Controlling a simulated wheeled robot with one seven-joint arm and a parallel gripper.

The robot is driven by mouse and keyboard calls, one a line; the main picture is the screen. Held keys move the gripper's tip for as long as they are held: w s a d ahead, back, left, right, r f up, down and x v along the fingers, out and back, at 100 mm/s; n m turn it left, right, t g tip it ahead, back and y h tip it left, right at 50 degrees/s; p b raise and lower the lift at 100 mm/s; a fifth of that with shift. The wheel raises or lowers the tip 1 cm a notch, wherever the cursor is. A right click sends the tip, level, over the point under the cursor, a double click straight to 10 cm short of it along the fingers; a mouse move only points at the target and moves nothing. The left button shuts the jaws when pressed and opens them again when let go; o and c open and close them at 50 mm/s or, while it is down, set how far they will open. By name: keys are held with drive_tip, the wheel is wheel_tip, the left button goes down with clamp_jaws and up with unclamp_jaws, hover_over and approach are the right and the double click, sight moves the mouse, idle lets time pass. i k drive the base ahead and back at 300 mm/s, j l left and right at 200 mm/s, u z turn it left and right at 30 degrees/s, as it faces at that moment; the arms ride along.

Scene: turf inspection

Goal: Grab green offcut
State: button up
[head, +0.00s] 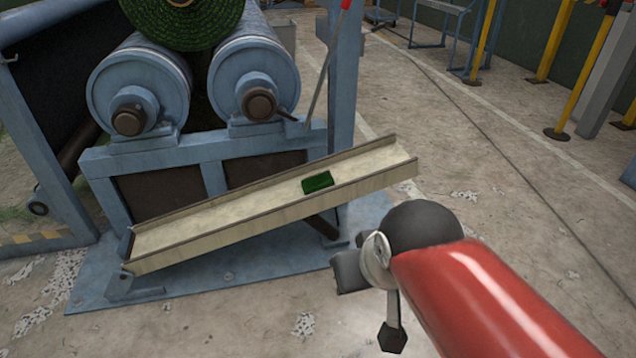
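The green offcut (317,181) is a small dark green block. It lies in the upper right part of a sloped beige chute (228,211) that drops toward the left. My gripper (368,305) is at the lower middle, in front of the chute and below and to the right of the offcut, apart from it. Dark finger parts show at the left and the bottom of the wrist. Nothing is seen held, and the gap between the fingers is not clear.
The chute has raised side rails and stands before a blue frame with two rollers (140,85) and a green turf roll (190,18). A thin red-tipped rod (328,62) rises behind it. Yellow posts (585,75) stand far right. The concrete floor at right is mostly clear.

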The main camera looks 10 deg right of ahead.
sight(321, 181)
drive_tip(key=i+j+z, duration=0.2)
drive_tip(key=i+z, duration=0.15)
drive_tip(key=i, duration=0.15)
drive_tip(key=i+j+z, duration=0.75)
drive_tip(key=i, duration=0.15)
